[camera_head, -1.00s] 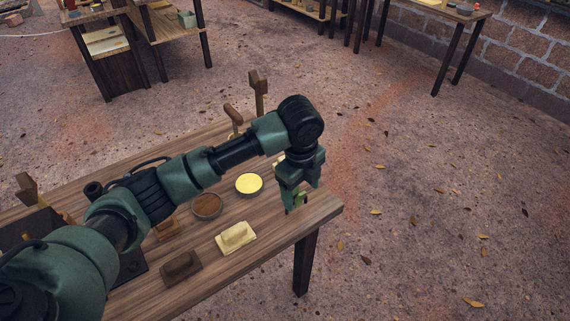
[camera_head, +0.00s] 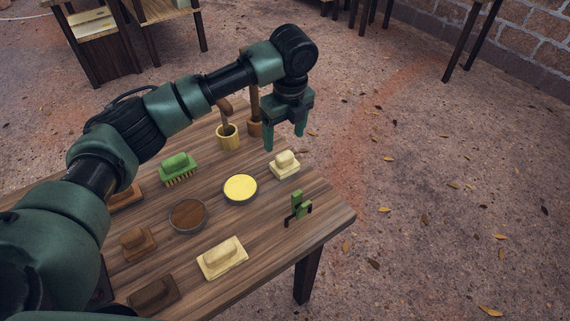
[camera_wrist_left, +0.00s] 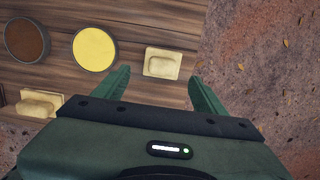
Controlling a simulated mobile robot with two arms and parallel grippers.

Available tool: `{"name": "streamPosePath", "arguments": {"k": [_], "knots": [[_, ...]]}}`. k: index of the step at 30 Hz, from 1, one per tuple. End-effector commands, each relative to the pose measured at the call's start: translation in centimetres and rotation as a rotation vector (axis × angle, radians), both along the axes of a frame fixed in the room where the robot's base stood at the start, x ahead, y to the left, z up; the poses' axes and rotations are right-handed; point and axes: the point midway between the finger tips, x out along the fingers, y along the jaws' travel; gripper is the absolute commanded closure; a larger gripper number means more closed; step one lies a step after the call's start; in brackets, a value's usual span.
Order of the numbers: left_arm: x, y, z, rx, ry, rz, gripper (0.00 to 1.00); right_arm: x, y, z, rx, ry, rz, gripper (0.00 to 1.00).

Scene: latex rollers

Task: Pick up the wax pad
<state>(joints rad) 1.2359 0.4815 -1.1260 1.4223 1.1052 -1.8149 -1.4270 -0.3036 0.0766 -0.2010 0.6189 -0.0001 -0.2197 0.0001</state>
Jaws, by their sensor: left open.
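Two cream pads with raised grips lie on the wooden table, and I cannot tell for certain which is the wax pad. The smaller one (camera_head: 285,165) is near the far right edge; it also shows in the left wrist view (camera_wrist_left: 162,63). The larger one (camera_head: 222,258) is nearer the front and also shows at the left of the left wrist view (camera_wrist_left: 38,104). My left gripper (camera_head: 285,140) is open and empty, pointing down above the table near the smaller pad. In the left wrist view that pad appears between the fingertips (camera_wrist_left: 160,84). My right gripper is out of view.
A yellow round tin (camera_head: 240,188) and a brown one (camera_head: 187,216) lie left of the smaller pad. A green stand-like tool (camera_head: 299,207) is near the right edge.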

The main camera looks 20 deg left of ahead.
Motion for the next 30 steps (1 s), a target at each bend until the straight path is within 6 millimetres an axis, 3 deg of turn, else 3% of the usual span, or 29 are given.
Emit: {"name": "streamPosePath", "arguments": {"k": [2,11,18,28,30], "knots": [[0.0,0.0,-1.0,0.001,0.001,0.001,0.29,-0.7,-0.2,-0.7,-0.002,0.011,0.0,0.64],[0.2,0.1,-4.1,0.0,0.002,0.001,0.29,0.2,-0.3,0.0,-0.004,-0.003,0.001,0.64],[0.3,0.0,-7.6,0.0,0.002,0.001,0.29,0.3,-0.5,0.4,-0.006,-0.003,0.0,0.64],[0.4,0.0,-8.4,0.0,-0.001,-0.001,0.29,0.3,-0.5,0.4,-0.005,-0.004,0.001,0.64],[0.4,0.0,-8.3,0.0,-0.001,-0.001,0.48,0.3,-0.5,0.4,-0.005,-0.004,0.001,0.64]]}}
